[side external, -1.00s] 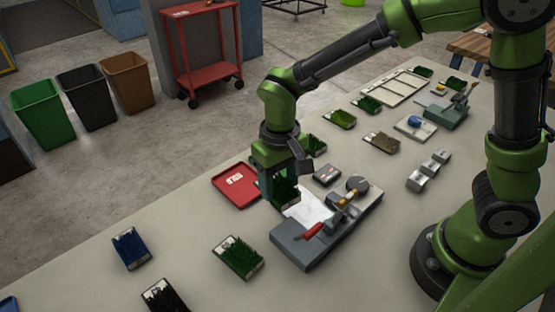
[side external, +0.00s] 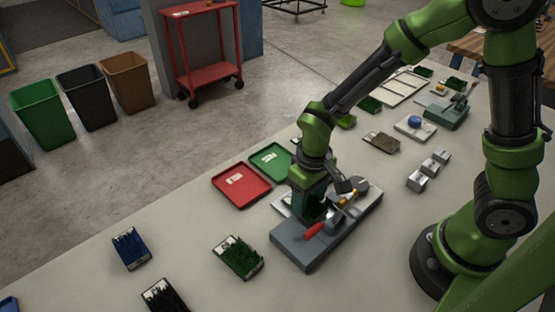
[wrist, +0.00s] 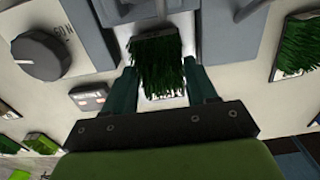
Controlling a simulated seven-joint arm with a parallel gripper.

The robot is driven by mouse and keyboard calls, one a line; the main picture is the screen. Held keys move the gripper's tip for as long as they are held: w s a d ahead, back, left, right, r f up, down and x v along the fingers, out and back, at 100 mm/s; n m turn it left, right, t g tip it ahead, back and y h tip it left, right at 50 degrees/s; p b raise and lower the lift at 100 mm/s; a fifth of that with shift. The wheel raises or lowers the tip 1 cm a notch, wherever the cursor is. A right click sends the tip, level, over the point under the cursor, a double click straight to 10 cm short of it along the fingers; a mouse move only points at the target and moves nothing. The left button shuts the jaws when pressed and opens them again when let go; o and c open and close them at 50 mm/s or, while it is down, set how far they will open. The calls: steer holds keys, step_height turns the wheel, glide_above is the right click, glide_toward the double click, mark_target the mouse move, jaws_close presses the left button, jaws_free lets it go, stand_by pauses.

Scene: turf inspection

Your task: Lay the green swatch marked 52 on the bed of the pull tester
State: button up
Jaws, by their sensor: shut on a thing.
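The green swatch (side external: 312,209), dark green tufts on a thin backing, is held by my gripper (side external: 310,203). In the wrist view the swatch (wrist: 157,64) sits between both fingers (wrist: 160,82), which are shut on it. No number can be read on it. The pull tester (side external: 330,241) is a grey bench device with a red handle (side external: 313,231) and a dark round knob. My gripper and swatch are over its left part, and they hide much of its bed. A white surface (wrist: 162,103) shows below the swatch; whether they touch cannot be told.
A red tray (side external: 258,196) and a green tray (side external: 259,162) lie behind the tester. Another green swatch (side external: 238,257), a blue one (side external: 130,248) and a black one (side external: 163,297) lie at the front left. Metal blocks (side external: 428,171) stand to the right. Table between the swatches is free.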

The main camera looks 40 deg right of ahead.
mark_target(309, 201)
steer(key=shift+f, duration=0.2)
steer(key=o, duration=0.7)
steer(key=shift+f, duration=0.1)
steer(key=shift+o, duration=0.2)
step_height(309, 201, up, 12)
steer(key=s+d+r+m+t+y, duration=0.2)
steer(key=s+d+r+m+t, duration=0.2)
steer(key=r, duration=0.6)
steer(key=shift+s+d+t, duration=1.35)
steer(key=shift+d+t, duration=0.25)
steer(key=shift+d, duration=0.25)
steer(key=shift+r, duration=0.1)
